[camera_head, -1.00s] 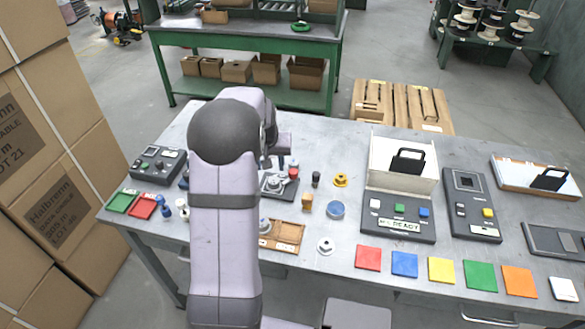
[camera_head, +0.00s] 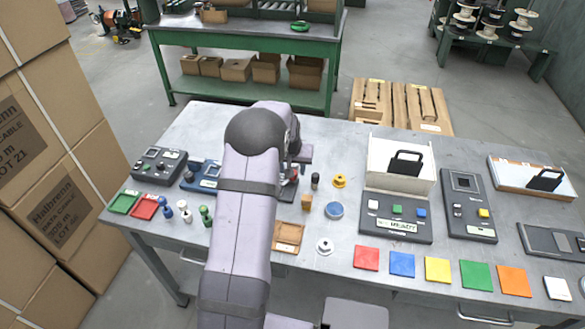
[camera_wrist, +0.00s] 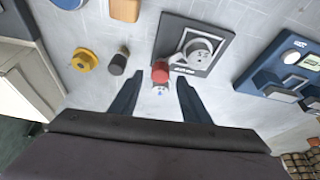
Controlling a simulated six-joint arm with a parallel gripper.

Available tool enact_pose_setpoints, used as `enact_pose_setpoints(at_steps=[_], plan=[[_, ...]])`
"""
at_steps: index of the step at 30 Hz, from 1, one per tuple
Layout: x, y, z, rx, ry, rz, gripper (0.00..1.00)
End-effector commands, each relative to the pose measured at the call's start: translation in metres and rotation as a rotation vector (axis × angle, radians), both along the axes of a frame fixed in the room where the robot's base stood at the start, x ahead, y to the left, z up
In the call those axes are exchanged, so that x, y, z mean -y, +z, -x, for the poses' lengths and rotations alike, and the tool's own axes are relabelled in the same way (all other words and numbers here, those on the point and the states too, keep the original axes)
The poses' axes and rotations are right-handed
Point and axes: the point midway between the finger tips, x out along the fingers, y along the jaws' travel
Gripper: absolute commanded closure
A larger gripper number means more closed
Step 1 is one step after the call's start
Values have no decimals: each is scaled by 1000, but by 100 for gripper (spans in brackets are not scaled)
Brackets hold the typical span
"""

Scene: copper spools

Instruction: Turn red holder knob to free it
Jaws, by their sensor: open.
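The red knob (camera_wrist: 160,72) shows in the wrist view at the near left corner of a grey square holder plate (camera_wrist: 171,36). A round grey metal part (camera_wrist: 199,48) sits on the plate. A small pale piece with a blue spot shows just below the red knob in the picture. My gripper (camera_wrist: 159,76) is open, with one dark finger on each side of the red knob in the picture. I cannot tell whether the fingers touch it. In the head view my arm hides most of the holder, and my gripper (camera_head: 303,158) is partly hidden.
A black cylinder (camera_wrist: 119,62) and a yellow knob (camera_wrist: 84,60) stand close by to the left in the wrist view. A blue device (camera_wrist: 285,72) lies to the right.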

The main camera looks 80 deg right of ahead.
Motion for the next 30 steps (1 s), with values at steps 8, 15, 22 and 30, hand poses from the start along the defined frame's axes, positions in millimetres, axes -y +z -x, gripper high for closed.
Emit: enact_pose_setpoints(at_steps=[8, 15, 22, 30], plan=[[7, -16, -1, 0, 0, 0, 57], [8, -18, -1, 0, 0, 1, 57], [8, -18, -1, 0, 0, 1, 88], [7, -18, -1, 1, 6, 1, 98]])
